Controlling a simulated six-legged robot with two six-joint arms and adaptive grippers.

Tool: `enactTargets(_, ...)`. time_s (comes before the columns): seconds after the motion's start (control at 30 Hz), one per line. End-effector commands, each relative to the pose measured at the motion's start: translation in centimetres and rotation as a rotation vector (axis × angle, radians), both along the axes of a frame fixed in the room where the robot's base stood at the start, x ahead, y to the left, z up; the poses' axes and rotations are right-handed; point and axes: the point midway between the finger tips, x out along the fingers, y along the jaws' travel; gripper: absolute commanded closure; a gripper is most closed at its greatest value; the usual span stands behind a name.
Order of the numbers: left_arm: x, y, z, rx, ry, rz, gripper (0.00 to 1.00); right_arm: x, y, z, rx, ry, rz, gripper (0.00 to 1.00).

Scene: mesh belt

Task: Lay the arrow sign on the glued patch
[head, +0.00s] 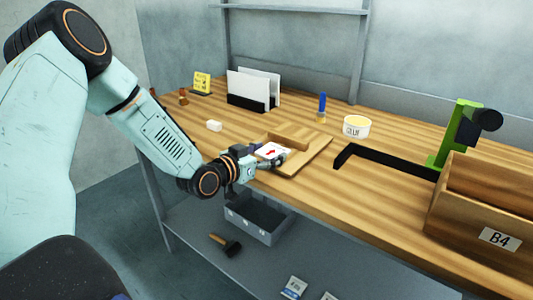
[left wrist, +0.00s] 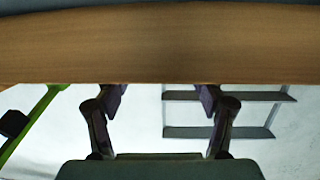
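The arrow sign (head: 271,150) is a small white card with a red arrow, seen in the head view near the table's front edge. It is beside a wooden board (head: 311,152) with a raised wooden block. My left gripper (head: 262,160) is at the sign and partly covers it. In the left wrist view the gripper's two fingers (left wrist: 160,92) stand wide apart, their tips hidden at a wooden band (left wrist: 160,40); no sign shows between them. I cannot make out a glued patch. My right gripper is out of view.
A glue tub (head: 356,127) and a blue-handled brush (head: 321,108) stand behind. A grey bin (head: 262,233) sits below.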

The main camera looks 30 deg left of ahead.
Motion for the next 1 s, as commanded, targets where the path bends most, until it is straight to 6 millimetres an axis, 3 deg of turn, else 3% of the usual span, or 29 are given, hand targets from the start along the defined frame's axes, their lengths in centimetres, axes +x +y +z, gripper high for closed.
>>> enactTargets(0.03,-0.6,-0.3,-1.5,-0.002,0.04,-0.008,0.15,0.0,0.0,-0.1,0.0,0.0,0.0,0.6)
enactTargets(0.1,-0.6,-0.3,-1.5,-0.002,0.04,-0.008,0.11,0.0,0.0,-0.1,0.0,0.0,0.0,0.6)
enactTargets(0.33,-0.7,-0.3,-1.5,-0.001,0.04,-0.008,0.11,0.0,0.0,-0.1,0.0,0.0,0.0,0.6)
enactTargets(0.6,-0.8,-0.2,0.2,-0.006,0.039,-0.005,0.11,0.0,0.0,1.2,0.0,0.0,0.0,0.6)
enactTargets(1.0,-5.1,0.6,1.4,-0.007,0.03,-0.001,0.11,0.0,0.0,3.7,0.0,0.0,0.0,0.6)
